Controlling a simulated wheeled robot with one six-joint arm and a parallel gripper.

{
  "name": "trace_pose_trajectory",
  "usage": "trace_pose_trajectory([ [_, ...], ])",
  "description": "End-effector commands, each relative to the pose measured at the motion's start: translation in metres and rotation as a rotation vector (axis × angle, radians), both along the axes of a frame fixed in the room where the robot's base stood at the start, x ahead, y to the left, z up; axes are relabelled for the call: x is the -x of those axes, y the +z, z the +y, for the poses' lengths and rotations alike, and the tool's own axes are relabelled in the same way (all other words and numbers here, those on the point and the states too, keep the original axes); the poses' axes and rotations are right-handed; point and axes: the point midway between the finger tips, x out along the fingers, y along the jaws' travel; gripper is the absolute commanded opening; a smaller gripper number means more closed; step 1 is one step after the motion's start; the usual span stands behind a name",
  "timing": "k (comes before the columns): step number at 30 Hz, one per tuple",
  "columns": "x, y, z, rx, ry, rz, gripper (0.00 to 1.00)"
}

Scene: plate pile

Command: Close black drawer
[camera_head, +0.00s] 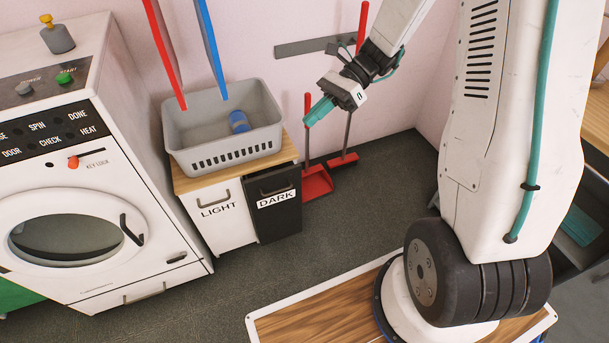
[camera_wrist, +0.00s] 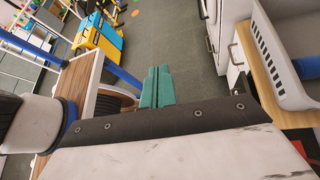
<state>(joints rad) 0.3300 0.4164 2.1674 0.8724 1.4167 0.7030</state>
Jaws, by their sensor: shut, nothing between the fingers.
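The black drawer (camera_head: 277,206), labelled DARK, is the right-hand front of a small cabinet under a wooden top. It has a handle near its upper edge. My gripper (camera_head: 318,112), with teal fingers, hangs in the air above and to the right of the cabinet, apart from the drawer. In the wrist view the fingers (camera_wrist: 156,87) are together and empty, pointing over the floor.
A grey basket (camera_head: 223,137) holding a blue item stands on the wooden top (camera_head: 190,182). A washing machine (camera_head: 85,180) stands to the left. A red dustpan (camera_head: 316,182) and a broom are by the wall at right. Grey floor in front of the cabinet is clear.

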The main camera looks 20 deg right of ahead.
Motion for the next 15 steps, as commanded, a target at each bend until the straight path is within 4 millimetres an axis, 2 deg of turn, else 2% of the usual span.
trace_pose_trajectory([
  [1, -0.012, -0.02, -0.006, -0.043, -0.073, 0.078, 0.0],
  [6, -0.048, -0.085, -0.027, -0.186, -0.321, 0.328, 0.0],
  [11, -0.069, -0.157, -0.051, -0.33, -0.548, 0.564, 0.0],
  [15, -0.076, -0.226, -0.073, -0.465, -0.74, 0.77, 0.0],
])
